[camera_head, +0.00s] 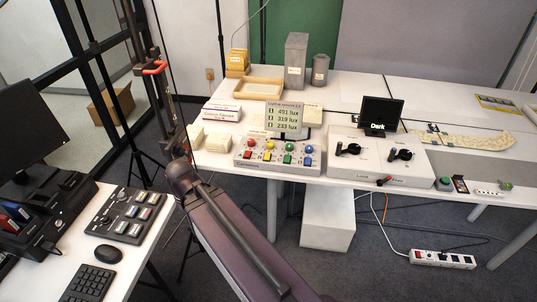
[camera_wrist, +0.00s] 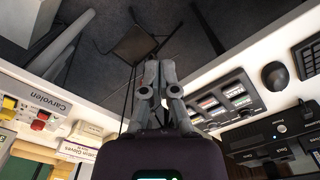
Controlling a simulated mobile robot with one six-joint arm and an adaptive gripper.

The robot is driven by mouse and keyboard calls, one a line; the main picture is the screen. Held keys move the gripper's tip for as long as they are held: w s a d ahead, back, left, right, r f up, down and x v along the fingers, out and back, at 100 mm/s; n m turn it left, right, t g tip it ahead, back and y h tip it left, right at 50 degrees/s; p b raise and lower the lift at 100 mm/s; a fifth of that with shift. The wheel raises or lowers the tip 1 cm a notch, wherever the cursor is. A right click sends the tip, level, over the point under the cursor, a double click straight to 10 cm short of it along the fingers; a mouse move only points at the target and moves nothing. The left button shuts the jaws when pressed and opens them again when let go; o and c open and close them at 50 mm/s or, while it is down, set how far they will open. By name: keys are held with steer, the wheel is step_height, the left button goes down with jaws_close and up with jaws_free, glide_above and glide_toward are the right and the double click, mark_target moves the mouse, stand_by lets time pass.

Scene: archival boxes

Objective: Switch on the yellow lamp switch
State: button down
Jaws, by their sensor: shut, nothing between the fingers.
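The switch panel (camera_head: 277,160) is a pale box near the front edge of the white table. It carries a row of coloured lamp switches: red, yellow, green and blue. The yellow lamp switch (camera_head: 269,147) is second from the left, between red and green; its setting is too small to tell. In the wrist view the yellow switch (camera_wrist: 10,103) shows at the far left edge, beside the red one (camera_wrist: 41,120). My gripper (camera_wrist: 159,72) is shut and empty, to the right of the panel there and apart from it. I cannot make it out clearly in the head view.
A lux display (camera_head: 285,117) stands behind the panel. A white control box (camera_head: 375,160) with two black knobs is to its right, under a screen reading "Dark" (camera_head: 380,115). Small boxes (camera_head: 218,140) lie to the left. A desk with a button pad (camera_head: 128,215) is at left.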

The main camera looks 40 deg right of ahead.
steer(key=shift+w, duration=0.15)
steer(key=r+m+t+y+b, duration=0.15)
steer(key=m+t+b, duration=0.35)
steer(key=t, duration=0.5)
glide_above(268, 155)
steer(key=shift+s+a+f, duration=0.15)
steer(key=shift+s+a, duration=0.15)
steer(key=shift+s, duration=0.15)
steer(key=shift+f+b, duration=0.15)
steer(key=shift+b, duration=0.15)
steer(key=f+b, duration=0.8)
steer(key=shift+w+d, duration=0.35)
steer(key=shift+d, duration=0.05)
steer(key=shift+f, duration=0.25)
